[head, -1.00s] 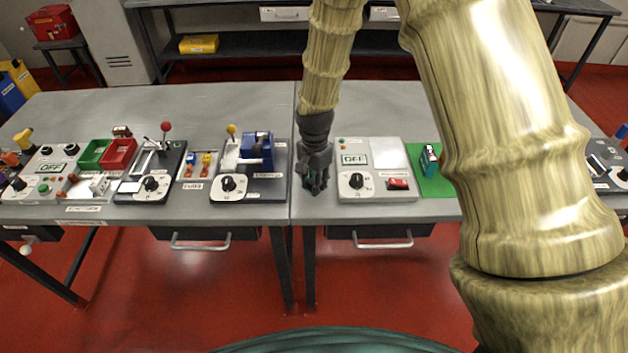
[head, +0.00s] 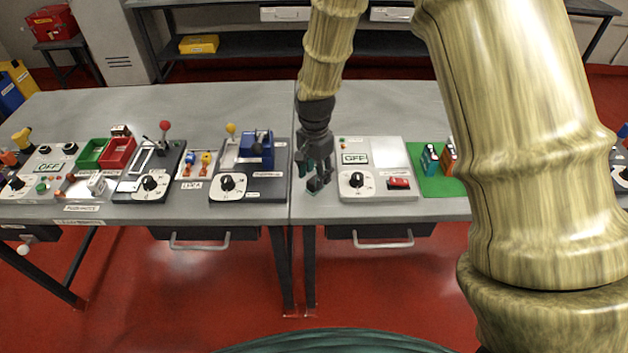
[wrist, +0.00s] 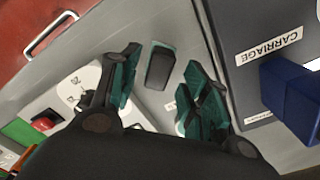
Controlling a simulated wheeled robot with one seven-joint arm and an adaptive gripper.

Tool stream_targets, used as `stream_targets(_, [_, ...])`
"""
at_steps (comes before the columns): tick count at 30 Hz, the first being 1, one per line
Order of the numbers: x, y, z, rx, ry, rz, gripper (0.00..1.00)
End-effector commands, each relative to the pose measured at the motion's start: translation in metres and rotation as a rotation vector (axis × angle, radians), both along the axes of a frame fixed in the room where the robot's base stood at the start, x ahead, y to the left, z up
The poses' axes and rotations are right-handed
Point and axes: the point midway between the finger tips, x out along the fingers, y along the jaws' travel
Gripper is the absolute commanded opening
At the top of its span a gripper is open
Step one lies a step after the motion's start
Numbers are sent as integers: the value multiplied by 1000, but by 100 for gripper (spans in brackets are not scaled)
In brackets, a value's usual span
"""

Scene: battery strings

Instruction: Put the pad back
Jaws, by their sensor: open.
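The pad (head: 315,184) looks like a small dark block with a teal edge. It lies on the grey table in the gap between the blue-device panel and the OFF panel. In the wrist view the pad (wrist: 160,68) shows between my spread fingers, toward their tips, with bare table around it. My gripper (head: 316,172) is open, pointing down just above the pad. In the wrist view my gripper (wrist: 158,82) has teal inner finger faces, and nothing is held between them.
The OFF panel (head: 380,151) with a knob and red switch is close on the right. The panel labelled CARRIAGE in the wrist view (wrist: 243,75) is close on the other side. A green mat (head: 435,186) holds batteries. Bare table lies behind the gripper.

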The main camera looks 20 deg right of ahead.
Motion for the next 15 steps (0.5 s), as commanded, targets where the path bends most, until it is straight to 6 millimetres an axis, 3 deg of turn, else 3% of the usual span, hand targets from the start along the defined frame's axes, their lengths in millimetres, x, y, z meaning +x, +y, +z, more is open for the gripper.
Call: stream_targets(15, [1,0,67,0,-4,-1,46])
